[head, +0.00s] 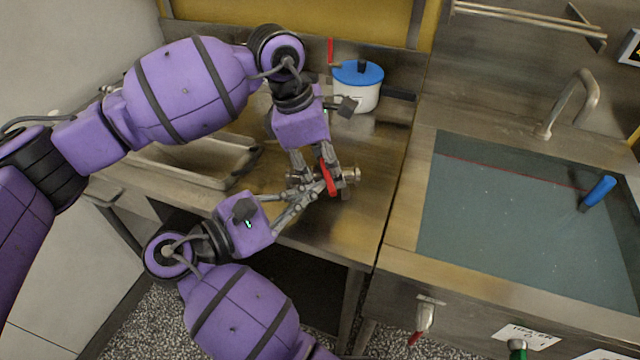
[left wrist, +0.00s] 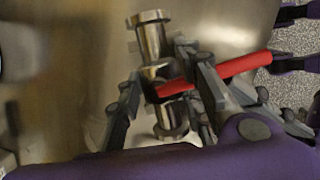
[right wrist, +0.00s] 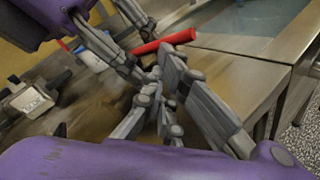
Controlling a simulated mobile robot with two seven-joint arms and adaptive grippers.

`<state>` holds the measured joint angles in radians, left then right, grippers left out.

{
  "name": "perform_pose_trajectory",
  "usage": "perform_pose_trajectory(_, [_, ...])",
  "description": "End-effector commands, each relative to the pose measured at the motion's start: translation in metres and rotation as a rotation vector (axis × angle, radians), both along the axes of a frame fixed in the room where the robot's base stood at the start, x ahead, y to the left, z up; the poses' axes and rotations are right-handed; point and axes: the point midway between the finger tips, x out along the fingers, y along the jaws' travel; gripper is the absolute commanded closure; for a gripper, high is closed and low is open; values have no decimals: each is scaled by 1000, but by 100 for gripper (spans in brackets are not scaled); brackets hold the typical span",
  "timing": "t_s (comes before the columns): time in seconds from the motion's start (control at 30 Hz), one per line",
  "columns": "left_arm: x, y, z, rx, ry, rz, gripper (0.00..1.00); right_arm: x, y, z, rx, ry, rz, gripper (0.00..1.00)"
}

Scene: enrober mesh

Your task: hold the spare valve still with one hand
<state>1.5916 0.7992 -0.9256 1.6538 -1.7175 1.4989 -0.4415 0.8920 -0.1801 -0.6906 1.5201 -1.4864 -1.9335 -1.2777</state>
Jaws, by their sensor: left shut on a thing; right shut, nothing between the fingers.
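The spare valve (head: 351,174) is a short metal body with flanged ends and a red lever, lying on the steel counter. The left wrist view shows its metal body (left wrist: 151,40) and its red lever (left wrist: 232,66). My left gripper (head: 316,176) comes down from above, and its fingers are shut on the valve body. My right gripper (head: 318,188) reaches in from the front left, its fingers shut and empty close beside the lever. The right wrist view shows the red lever (right wrist: 160,42) just beyond the right fingers (right wrist: 168,72). The fingers hide part of the valve body.
A white pot with a blue lid (head: 358,74) stands behind on the counter (head: 365,215). A steel tray (head: 190,170) lies at left. A sink basin (head: 510,210) with a blue-handled tool (head: 597,192) is at right. The counter's front edge is close to the valve.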

Motion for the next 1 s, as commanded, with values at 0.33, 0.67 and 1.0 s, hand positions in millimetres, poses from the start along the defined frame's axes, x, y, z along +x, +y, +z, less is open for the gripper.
perform_pose_trajectory(0.33, [-5,6,-8,20,16,-6,100,3,-8,6,-3,-18,-4,100])
perform_pose_trajectory(0.67, [-5,4,-8,18,17,-7,100,3,-10,6,-3,-18,0,100])
perform_pose_trajectory(1.0, [-6,3,-8,16,17,-8,100,2,-13,5,-1,-14,2,100])
